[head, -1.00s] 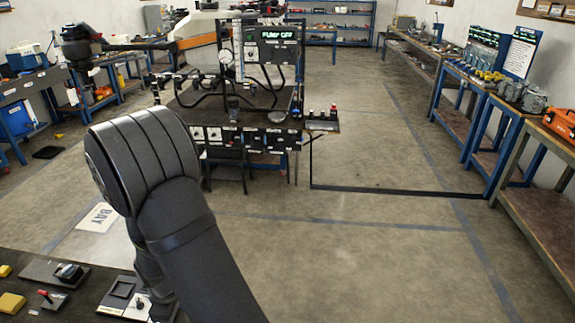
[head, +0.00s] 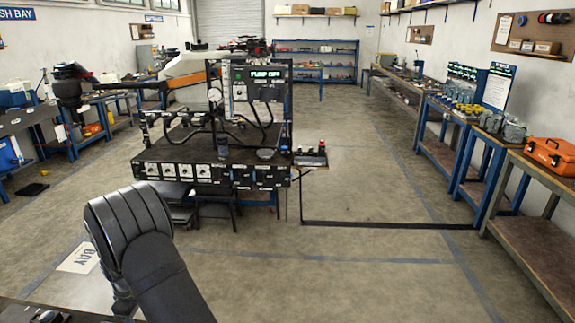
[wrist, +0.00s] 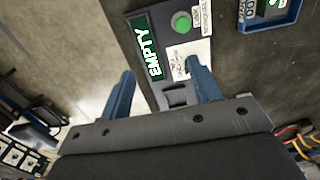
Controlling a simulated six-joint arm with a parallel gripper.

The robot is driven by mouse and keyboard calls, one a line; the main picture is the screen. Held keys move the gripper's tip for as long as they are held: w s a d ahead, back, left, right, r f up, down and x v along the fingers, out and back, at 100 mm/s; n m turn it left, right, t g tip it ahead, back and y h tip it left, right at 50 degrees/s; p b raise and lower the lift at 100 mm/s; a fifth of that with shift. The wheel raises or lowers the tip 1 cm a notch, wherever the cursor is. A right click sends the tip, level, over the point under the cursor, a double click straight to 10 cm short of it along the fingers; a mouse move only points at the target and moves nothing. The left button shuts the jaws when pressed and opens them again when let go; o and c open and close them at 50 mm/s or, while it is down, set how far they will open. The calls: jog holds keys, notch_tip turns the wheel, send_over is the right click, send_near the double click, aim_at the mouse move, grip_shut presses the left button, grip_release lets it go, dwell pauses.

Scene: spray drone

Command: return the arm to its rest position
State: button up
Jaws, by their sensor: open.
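My arm (head: 150,255) shows in the head view as a dark, bent link at the lower left, over the floor in front of the pump bench. My gripper is outside the head view or hidden behind the arm. In the wrist view my gripper (wrist: 160,92) is open, with two blue fingers spread apart and nothing held. Beyond the fingers is a dark panel (wrist: 222,62) with a green button (wrist: 181,22), an "EMPTY" sign (wrist: 147,50) and a white label (wrist: 190,58). I cannot tell whether the fingers touch the panel.
The pump bench (head: 210,178) with a "PUMP OFF" display (head: 266,75) stands ahead. Workbenches line both walls, and an orange case (head: 551,155) sits on the right one (head: 535,185). A dark tabletop edge (head: 30,312) shows at the lower left.

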jog(key=w+a, duration=0.4)
jog(key=w, duration=0.1)
jog(key=shift+r, duration=0.25)
jog(key=shift+a, duration=0.1)
jog(key=o, duration=0.9)
jog(key=shift+o, duration=0.2)
jog(key=s+d+r+t+y, duration=0.1)
jog(key=s+d+r+t, duration=0.1)
jog(key=s+r, duration=0.8)
jog(key=s+d+r+t+y, duration=0.1)
jog(key=s+d+r+t, duration=0.1)
jog(key=s+r, duration=0.8)
jog(key=s+x, duration=0.1)
jog(key=x, duration=0.9)
jog(key=shift+a+f, duration=0.25)
jog(key=shift+a, duration=0.1)
jog(key=v, duration=1)
